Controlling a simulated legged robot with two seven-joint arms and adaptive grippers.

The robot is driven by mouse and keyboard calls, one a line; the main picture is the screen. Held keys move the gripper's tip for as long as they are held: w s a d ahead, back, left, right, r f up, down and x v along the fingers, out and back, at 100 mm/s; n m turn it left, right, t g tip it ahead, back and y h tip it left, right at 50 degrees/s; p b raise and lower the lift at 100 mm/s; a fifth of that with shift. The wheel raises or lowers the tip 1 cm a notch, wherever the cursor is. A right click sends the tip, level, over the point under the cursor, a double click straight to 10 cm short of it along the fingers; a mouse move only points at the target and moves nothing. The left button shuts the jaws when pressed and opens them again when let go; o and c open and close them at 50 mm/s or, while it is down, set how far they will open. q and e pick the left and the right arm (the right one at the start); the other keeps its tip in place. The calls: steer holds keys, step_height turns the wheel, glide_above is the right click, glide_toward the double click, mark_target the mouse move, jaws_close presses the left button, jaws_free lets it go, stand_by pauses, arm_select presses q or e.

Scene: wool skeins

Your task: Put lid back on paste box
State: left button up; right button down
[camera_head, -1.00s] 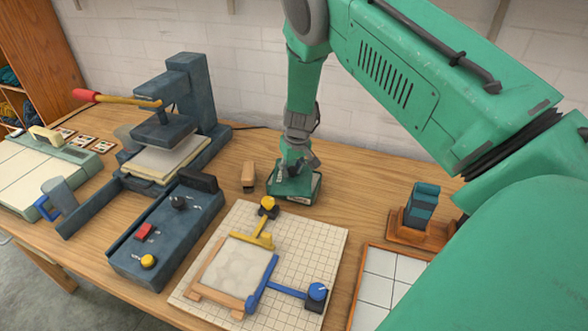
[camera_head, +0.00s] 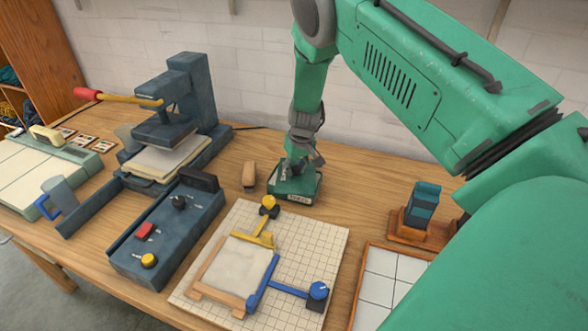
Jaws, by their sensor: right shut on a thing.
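The green paste box (camera_head: 294,190) stands on the table near the middle, behind the gridded board. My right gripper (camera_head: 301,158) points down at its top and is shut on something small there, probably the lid. The lid's own outline is hard to make out, and I cannot tell whether it sits flush on the box. My left gripper is not in the picture.
A gridded board (camera_head: 320,235) with yellow and blue clamps lies in front of the box. A dark press (camera_head: 190,100) and control box (camera_head: 165,235) stand left. A small wooden block (camera_head: 249,175) is just left of the paste box. A blue stack (camera_head: 422,205) stands right.

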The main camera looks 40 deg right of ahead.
steer(key=shift+s+d+f, duration=0.1)
steer(key=shift+d+f, duration=0.1)
steer(key=shift+d, duration=0.4)
steer(key=shift+a+r, duration=0.25)
steer(key=shift+a, duration=0.45)
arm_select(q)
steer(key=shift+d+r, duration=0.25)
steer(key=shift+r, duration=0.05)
arm_select(e)
steer(key=shift+a, duration=0.1)
arm_select(q)
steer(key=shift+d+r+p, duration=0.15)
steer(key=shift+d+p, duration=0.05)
steer(key=shift+p, duration=0.15)
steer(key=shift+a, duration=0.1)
arm_select(e)
steer(key=shift+a+r, duration=0.1)
steer(key=shift+a, duration=0.1)
steer(key=shift+d+f, duration=0.25)
steer(key=shift+d, duration=0.05)
steer(key=shift+a, duration=0.15)
steer(key=c, duration=0.8)
jaws_free()
steer(key=shift+c, duration=0.2)
